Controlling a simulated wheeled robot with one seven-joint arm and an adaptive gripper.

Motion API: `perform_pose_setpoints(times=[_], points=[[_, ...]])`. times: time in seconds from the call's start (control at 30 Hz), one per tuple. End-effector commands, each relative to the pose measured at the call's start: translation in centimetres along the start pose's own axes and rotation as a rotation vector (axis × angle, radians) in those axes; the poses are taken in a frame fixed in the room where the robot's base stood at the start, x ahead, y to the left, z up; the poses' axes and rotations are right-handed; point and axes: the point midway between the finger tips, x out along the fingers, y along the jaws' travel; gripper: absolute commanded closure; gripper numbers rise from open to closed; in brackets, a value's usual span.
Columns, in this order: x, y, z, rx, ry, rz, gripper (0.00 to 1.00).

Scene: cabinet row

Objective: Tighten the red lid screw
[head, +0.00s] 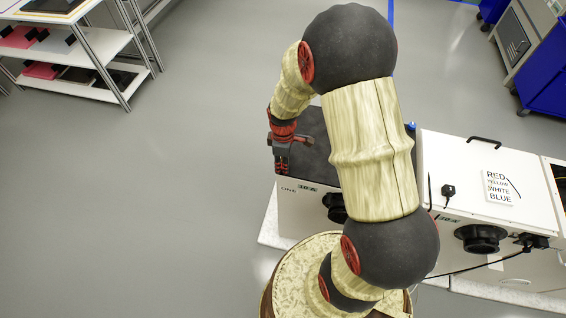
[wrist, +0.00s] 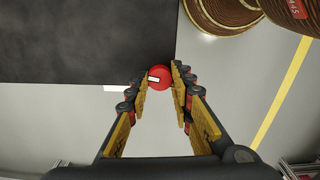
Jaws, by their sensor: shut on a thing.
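The red lid screw (wrist: 159,77) shows in the wrist view as a round red head with a short white mark, at the corner edge of the dark lid (wrist: 80,40). My gripper (wrist: 160,80) is shut on it, with one finger on each side of the red head. In the head view my gripper (head: 282,165) points down at the left edge of the dark-topped box (head: 310,207). The screw itself cannot be made out in the head view.
A white box (head: 455,185) with a handle and a label of colour words stands to the right. Shelves (head: 85,50) stand at the far left, and blue cabinets (head: 545,95) at the far right. The grey floor (head: 130,200) to the left is clear.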

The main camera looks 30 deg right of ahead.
Motion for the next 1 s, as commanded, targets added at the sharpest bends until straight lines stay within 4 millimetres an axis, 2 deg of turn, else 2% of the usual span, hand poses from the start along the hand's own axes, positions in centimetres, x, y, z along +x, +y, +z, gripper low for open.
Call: perform_pose_setpoints(times=[1.0], points=[[-0.17, 0.11, -0.01, 0.957, 0.001, 0.001, 1.00]])
